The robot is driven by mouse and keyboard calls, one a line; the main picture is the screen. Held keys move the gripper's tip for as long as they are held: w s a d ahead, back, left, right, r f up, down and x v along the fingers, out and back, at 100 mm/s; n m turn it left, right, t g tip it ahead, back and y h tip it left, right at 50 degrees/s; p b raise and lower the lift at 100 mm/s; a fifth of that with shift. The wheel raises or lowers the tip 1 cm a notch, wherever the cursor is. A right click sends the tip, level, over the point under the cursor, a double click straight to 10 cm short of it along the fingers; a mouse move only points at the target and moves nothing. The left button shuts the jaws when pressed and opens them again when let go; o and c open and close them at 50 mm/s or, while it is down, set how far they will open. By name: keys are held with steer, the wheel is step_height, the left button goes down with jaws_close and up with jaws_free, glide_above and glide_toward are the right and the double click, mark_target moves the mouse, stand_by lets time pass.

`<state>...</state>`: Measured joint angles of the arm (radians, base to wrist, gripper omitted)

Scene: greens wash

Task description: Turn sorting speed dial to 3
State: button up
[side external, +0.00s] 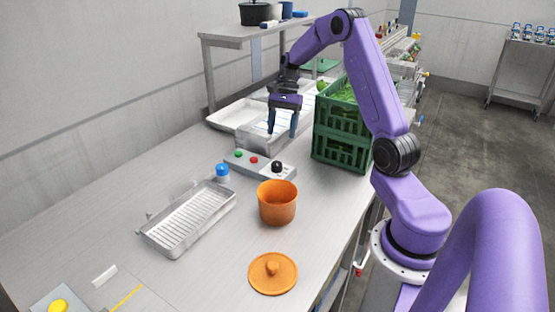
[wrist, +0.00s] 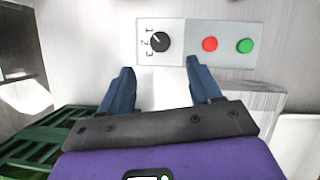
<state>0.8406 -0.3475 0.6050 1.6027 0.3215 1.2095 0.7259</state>
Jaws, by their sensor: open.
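The sorting speed dial is a black round knob (wrist: 160,42) on a light grey control panel (wrist: 178,56), with the marks 1, 2 and 3 along its left side in the wrist view. A short pale pointer line shows on the knob, but I cannot tell for sure which mark it meets. In the side view the knob (side external: 277,167) sits at the right end of the panel. My gripper (side external: 283,133) is open and empty, above the bench and behind the panel. In the wrist view its blue fingertips (wrist: 160,69) are spread below the dial, apart from it.
A red button (wrist: 209,44) and a green button (wrist: 245,46) share the panel. A green crate (side external: 342,130) of greens stands right of my gripper. An orange pot (side external: 277,205), orange lid (side external: 273,274) and slotted metal tray (side external: 188,220) are in front of the panel.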

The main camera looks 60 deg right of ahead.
mark_target(277, 163)
steer(key=x, duration=1)
steer(key=shift+c, duration=0.3)
steer(key=c, duration=1)
